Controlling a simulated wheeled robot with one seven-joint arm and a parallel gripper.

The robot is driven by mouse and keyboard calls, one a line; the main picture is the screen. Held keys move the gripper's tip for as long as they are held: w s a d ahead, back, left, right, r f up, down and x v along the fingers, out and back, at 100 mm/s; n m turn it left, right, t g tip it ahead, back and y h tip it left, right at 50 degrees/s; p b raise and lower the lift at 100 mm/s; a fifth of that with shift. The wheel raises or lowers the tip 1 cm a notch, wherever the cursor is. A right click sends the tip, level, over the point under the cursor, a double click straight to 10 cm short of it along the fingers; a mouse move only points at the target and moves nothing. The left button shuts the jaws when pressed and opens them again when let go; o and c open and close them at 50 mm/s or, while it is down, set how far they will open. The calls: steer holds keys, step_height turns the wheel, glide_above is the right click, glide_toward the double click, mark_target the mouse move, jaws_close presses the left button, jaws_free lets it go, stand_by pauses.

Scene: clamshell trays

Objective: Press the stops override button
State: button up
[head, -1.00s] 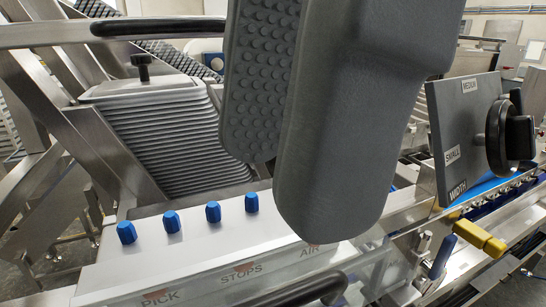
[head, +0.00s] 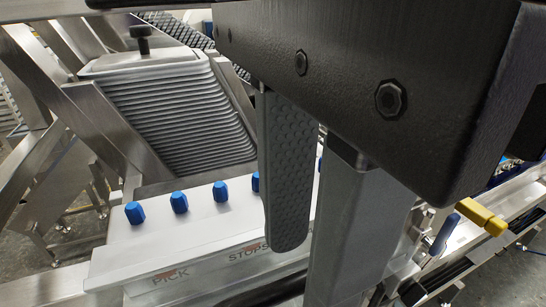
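The STOPS label (head: 247,252) is on the front face of a light control box (head: 195,245), with a reddish mark by it. Its right end is by my gripper's finger. I cannot make out a separate button there. My gripper (head: 314,268) hangs in front of the box's right part, pointing down. Its two dark fingers look apart, with the bumpy inner pad of the left one showing, and nothing is seen between them. The fingers hide the AIR label and the box's right end. I cannot tell whether a fingertip touches the box.
Several blue knobs (head: 179,202) stand along the box's top. The PICK label (head: 170,274) is left of STOPS. A dark bar crosses low in front. A stack of grey trays (head: 180,105) stands behind. A yellow handle (head: 481,216) is at the right.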

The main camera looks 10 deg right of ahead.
jaws_close()
steer(key=shift+w+a+r+g+h, duration=0.15)
steer(key=shift+w+r+g+h, duration=0.25)
steer(key=shift+g, duration=0.5)
steer(key=shift+w+a+r+g+h, duration=0.1)
steer(key=shift+w+r+g+h, duration=0.2)
steer(key=shift+w+g, duration=0.45)
steer(key=shift+s, duration=0.15)
jaws_free()
steer(key=shift+s, duration=0.1)
